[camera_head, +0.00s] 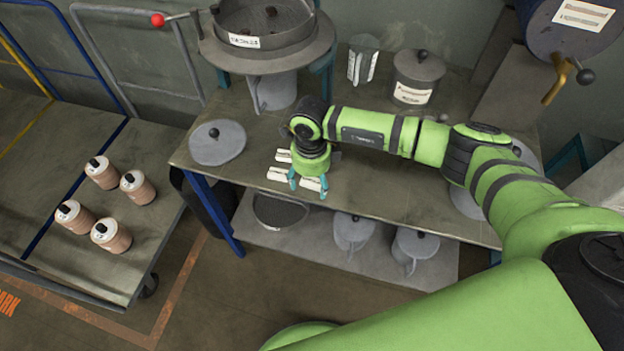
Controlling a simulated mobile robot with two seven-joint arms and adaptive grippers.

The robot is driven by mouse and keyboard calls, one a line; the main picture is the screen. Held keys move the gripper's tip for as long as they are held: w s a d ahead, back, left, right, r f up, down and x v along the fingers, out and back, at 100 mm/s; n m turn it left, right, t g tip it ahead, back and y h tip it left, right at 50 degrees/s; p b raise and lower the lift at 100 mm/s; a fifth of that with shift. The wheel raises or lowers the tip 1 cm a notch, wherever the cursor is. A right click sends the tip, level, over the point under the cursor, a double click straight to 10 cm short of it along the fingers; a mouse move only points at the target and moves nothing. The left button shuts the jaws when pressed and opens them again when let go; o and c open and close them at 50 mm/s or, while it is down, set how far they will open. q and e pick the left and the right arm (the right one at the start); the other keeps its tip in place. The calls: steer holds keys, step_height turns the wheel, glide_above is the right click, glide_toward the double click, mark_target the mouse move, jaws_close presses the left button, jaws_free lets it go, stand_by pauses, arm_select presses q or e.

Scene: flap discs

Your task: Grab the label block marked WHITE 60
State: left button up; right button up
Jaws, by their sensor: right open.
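Small white label blocks lie on the workbench (380,200) beneath my right gripper (308,184). One block (283,155) is farther back, one (279,174) is to the left, and one (310,184) shows between the teal fingertips. Their markings are too small to read, so I cannot tell which says WHITE 60. My right gripper is open and points down, with its fingers low over the blocks. Whether it touches any block I cannot tell. The gripper body hides part of the group. My left gripper is not in view.
A grey lid (218,143) lies left of the blocks. A lidded pot (418,76) and a grey jug (362,60) stand behind my arm. A round sieve (262,22) sits at the back left. A cart (150,240) with several capped canisters stands left.

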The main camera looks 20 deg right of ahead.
steer(key=c, duration=1)
steer(key=shift+c, duration=0.2)
steer(key=shift+r, duration=0.15)
